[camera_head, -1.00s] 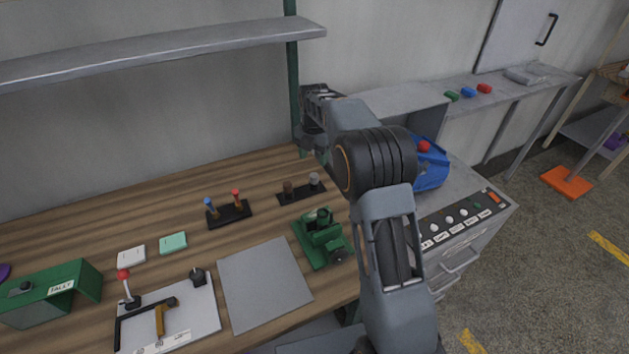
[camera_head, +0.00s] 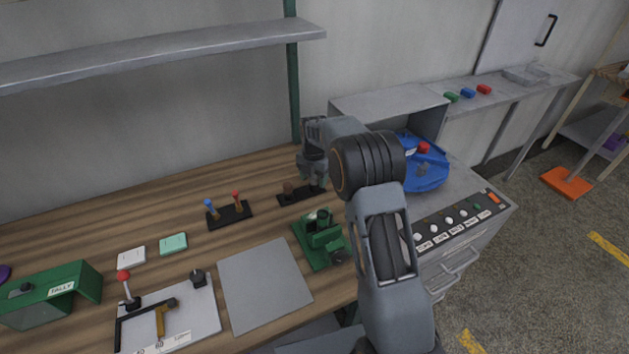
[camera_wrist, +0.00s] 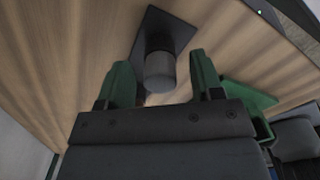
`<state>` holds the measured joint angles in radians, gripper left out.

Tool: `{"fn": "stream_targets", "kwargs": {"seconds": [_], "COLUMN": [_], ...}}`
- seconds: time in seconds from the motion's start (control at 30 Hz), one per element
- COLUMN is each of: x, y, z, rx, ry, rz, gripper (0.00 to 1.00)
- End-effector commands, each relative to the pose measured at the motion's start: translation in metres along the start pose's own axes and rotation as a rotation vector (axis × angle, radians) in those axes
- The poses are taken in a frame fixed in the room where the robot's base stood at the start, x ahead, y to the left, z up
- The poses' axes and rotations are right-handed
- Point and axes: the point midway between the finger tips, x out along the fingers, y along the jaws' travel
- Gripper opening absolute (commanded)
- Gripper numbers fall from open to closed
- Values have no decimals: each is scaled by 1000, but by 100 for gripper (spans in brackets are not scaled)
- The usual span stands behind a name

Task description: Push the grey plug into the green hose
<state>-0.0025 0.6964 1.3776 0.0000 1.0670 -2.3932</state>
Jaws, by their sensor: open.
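The grey plug (camera_wrist: 160,72) stands in a dark holder strip (camera_wrist: 178,28), seen in the wrist view between my green fingertips with a gap on each side. My gripper (camera_wrist: 161,62) is open around it; it also shows in the head view (camera_head: 314,180), low over the strip's right end, and mostly hides the plug there. A green fixture (camera_head: 325,246) stands in front of the strip, with a short upright green piece (camera_head: 321,216) on top. I cannot tell whether that piece is the green hose.
A brown plug (camera_head: 288,188) stands at the strip's left end. A black base with blue- and red-topped pegs (camera_head: 230,215) is left of it. A grey mat (camera_head: 264,285) lies in front. A blue part (camera_head: 428,172) sits on the grey cabinet at right. A shelf (camera_head: 160,45) hangs above.

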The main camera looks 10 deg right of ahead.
Motion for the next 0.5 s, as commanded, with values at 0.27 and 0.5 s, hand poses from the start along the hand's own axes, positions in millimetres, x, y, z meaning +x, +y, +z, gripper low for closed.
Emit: {"fn": "stream_targets", "kwargs": {"seconds": [0.27, 0.5], "x": [0, 0], "y": [0, 0], "z": [0, 0], "rx": [0, 0], "ry": [0, 0], "rz": [0, 0], "gripper": [45, 22]}}
